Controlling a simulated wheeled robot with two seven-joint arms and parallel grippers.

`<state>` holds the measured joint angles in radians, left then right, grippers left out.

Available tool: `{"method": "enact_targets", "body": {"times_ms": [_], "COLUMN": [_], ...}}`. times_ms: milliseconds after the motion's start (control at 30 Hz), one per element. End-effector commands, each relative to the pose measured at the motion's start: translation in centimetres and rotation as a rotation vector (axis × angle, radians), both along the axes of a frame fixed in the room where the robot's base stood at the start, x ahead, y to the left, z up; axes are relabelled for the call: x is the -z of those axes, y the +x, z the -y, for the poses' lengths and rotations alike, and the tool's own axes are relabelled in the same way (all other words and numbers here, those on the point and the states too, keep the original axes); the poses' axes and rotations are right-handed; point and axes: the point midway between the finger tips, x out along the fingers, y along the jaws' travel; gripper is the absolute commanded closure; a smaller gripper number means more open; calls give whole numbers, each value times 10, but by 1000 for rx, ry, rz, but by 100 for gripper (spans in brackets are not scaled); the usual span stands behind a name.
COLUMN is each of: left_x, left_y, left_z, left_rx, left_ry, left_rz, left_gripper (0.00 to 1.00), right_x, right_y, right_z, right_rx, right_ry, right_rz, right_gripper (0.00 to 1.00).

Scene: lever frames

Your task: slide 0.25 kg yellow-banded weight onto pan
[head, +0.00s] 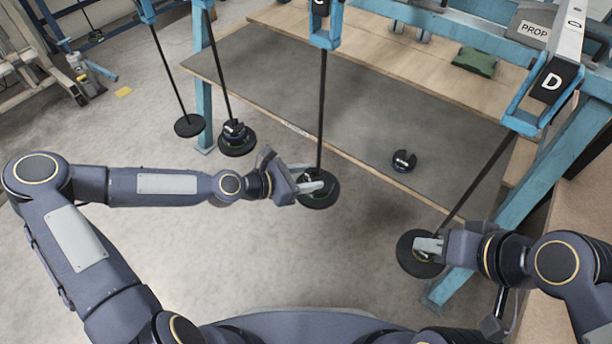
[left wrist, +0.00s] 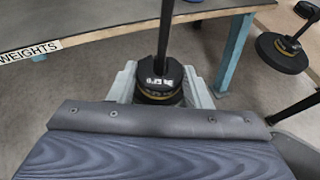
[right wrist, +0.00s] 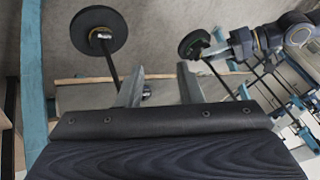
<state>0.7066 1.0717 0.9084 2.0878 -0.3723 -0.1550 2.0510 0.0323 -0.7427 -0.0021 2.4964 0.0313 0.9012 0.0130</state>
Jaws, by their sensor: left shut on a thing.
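The yellow-banded weight (left wrist: 152,82) is a black disc with a white label. It sits between the fingers of my left gripper (left wrist: 160,88), which is shut on it. The black rod of hanger C (head: 321,115) rises from the weight's slot in the left wrist view. The hanger's dark pan (head: 319,199) shows just under the gripper in the head view; whether the weight rests on it I cannot tell. My right gripper (right wrist: 160,84) is open and empty, beside hanger D's rod; D's pan (right wrist: 98,18) shows beyond it.
Another black slotted weight (head: 404,162) lies on the grey table mat (head: 270,82). Hangers to the left carry a bare pan (head: 189,126) and stacked weights (head: 237,140). A green beanbag (head: 475,62) lies at the back. A blue post (head: 530,185) stands right.

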Motion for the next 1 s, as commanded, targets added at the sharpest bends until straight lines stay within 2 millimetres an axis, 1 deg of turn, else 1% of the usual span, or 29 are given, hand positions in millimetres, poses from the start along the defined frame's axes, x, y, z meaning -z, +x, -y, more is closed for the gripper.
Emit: {"method": "enact_targets", "body": {"times_ms": [700,1000], "left_x": [0,0], "left_y": [6,6], "left_z": [11,12], "left_rx": [0,0], "left_ry": [0,0], "left_rz": [0,1], "left_gripper": [78,78], "right_x": [-3,-3], "right_y": [0,0], "right_z": [0,0], "right_rx": [0,0], "right_ry": [0,0], "right_rz": [0,0], "right_gripper": [67,67]}}
